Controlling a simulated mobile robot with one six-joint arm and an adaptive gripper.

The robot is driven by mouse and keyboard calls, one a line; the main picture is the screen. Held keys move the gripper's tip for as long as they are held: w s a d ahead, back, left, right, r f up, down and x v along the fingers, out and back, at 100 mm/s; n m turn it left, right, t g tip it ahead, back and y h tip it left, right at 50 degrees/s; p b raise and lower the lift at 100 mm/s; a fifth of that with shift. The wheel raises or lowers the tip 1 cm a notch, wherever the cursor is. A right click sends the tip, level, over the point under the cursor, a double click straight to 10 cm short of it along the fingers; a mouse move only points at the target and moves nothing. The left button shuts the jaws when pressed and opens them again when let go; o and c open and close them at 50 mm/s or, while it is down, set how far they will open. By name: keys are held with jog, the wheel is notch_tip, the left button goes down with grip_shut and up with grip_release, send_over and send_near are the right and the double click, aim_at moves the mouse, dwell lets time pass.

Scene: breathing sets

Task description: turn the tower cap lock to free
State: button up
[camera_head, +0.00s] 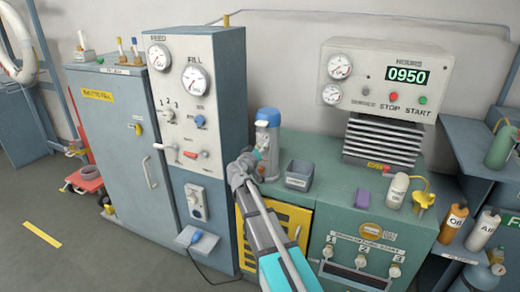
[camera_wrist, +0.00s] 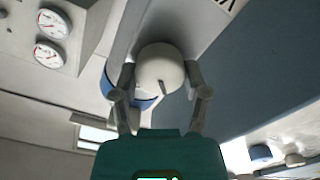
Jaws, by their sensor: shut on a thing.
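The tower (camera_head: 268,140) is a grey cylinder with a blue cap (camera_head: 268,115), standing on the left end of the green bench. My gripper (camera_head: 246,167) is at the tower's front left and hides part of it. In the wrist view my gripper (camera_wrist: 160,72) is shut on a round cream knob (camera_wrist: 160,64), which I take as the cap lock, one finger on each side. A small grey mark shows on the knob's lower edge. A blue rim (camera_wrist: 146,104) shows behind it. Any lock lettering is hidden or too small to read.
A small dark bin (camera_head: 299,173) is right of the tower. The compressor (camera_head: 380,138), white bottle (camera_head: 397,190) and purple block (camera_head: 362,196) stand farther right.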

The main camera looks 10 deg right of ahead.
jog(key=n, duration=0.4)
jog(key=shift+w+n, duration=0.1)
jog(key=shift+n, duration=0.2)
jog(key=n, duration=0.4)
jog(key=shift+n, duration=0.4)
jog(key=o, duration=1.1)
jog(key=shift+f, duration=0.1)
jog(key=shift+o, duration=0.2)
jog(key=shift+a, duration=0.1)
jog(key=v, duration=1.2)
